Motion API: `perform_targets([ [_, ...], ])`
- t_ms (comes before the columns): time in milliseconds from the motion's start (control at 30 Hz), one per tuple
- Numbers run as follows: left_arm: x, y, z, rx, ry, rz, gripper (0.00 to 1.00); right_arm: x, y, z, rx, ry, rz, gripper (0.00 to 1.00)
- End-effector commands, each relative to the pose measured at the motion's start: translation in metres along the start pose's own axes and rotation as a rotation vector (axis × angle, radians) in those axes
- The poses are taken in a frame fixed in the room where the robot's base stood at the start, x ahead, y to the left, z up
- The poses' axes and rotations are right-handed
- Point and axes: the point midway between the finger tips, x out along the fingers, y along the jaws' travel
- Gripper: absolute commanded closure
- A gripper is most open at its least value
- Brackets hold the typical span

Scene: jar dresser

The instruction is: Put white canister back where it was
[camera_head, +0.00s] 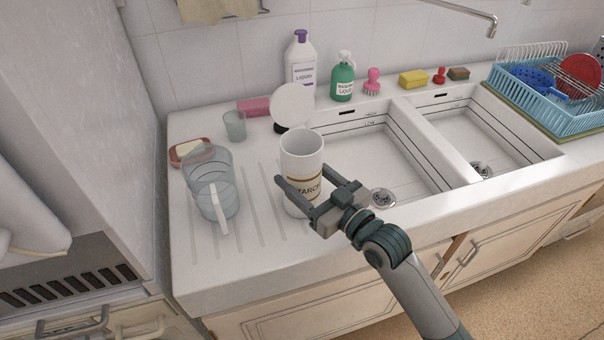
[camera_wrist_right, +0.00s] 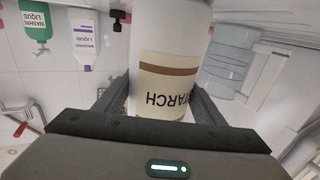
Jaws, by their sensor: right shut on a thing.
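The white canister (camera_head: 301,160) is an open-topped cylinder with a beige STARCH label. In the head view it is upright over the ribbed left part of the sink counter. My right gripper (camera_head: 298,198) is shut on its lower side, with one finger on each side. In the right wrist view the canister (camera_wrist_right: 167,70) is between the fingers (camera_wrist_right: 165,105), its label facing the camera. I cannot tell whether its base touches the counter. A white disc with a black knob, perhaps a lid (camera_head: 293,103), stands tilted behind it. My left gripper is not in view.
A clear measuring jug (camera_head: 212,188) stands close left of the canister. Behind are a glass (camera_head: 235,126), a soap dish (camera_head: 190,152), a pink sponge (camera_head: 254,107) and bottles (camera_head: 300,62). The sink basin (camera_head: 375,155) is to the right. The ribbed counter in front is clear.

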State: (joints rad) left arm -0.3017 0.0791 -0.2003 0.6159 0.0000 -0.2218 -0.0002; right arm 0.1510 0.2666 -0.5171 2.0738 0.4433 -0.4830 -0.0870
Motion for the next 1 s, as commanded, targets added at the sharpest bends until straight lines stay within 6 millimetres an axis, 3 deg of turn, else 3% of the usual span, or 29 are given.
perform_targets([
  [133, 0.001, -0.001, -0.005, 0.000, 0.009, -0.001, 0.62, 0.000, 0.000, 0.001, -0.001, 0.003, 0.000, 0.99],
  [167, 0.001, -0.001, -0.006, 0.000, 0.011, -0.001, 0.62, 0.000, 0.000, 0.003, 0.000, 0.000, 0.000, 0.34],
  [233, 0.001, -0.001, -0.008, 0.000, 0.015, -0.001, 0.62, 0.000, 0.000, 0.003, 0.000, 0.000, 0.000, 0.18],
  [667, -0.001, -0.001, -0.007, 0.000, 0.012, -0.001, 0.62, -0.001, 0.000, -0.001, 0.000, 0.001, 0.000, 0.18],
  [833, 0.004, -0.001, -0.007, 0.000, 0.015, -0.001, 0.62, -0.016, 0.001, 0.001, -0.002, 0.000, 0.001, 0.18],
  [1000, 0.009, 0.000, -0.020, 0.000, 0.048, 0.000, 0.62, -0.042, 0.000, 0.003, -0.001, -0.001, 0.001, 0.18],
])
